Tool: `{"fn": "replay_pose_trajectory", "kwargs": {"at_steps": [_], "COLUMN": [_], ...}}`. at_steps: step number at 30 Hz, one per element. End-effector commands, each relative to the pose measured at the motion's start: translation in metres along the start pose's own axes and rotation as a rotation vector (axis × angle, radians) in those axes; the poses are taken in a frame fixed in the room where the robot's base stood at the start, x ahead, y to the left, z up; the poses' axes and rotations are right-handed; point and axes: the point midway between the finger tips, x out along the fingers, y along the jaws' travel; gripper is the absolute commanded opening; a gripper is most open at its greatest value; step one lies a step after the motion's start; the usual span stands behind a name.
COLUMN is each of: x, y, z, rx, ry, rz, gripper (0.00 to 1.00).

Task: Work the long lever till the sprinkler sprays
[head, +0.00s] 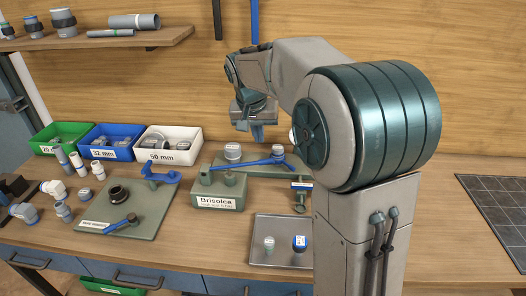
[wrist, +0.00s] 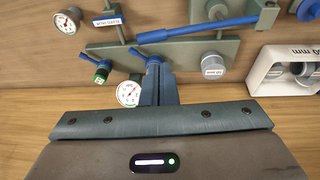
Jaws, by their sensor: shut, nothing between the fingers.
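The long blue lever (head: 250,163) lies nearly level over a grey-green plate, its left end at the block labelled "Brisolca" (head: 215,201). In the wrist view the lever (wrist: 195,30) runs across the top, its free end near the middle. My gripper (head: 257,138) points down above the back of the plate, behind the lever and apart from it. Its blue fingers are shut and empty, and they also show in the wrist view (wrist: 155,75). I cannot pick out the sprinkler for certain, and I see no spray.
A round grey cap (head: 233,152) stands behind the lever. A dial gauge (wrist: 130,93) and a small blue-handled valve (wrist: 100,68) are near my fingers. A labelled bar (head: 302,185) stands right of the lever. A grey tray (head: 282,240) lies in front. Bins (head: 170,145) stand left.

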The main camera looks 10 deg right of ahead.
Motion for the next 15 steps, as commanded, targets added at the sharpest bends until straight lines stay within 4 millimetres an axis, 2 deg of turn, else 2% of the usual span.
{"fn": "replay_pose_trajectory", "kwargs": {"at_steps": [3,6,10,15], "x": [0.026,0.042,0.057,0.067], "y": [0.001,0.003,0.005,0.007], "z": [0.000,0.004,0.008,0.011], "rx": [0.001,0.000,-0.001,-0.001], "ry": [-0.004,-0.003,-0.002,-0.001], "rz": [0.002,0.002,0.002,0.001], "gripper": [0.00,0.00,0.00,0.00]}}
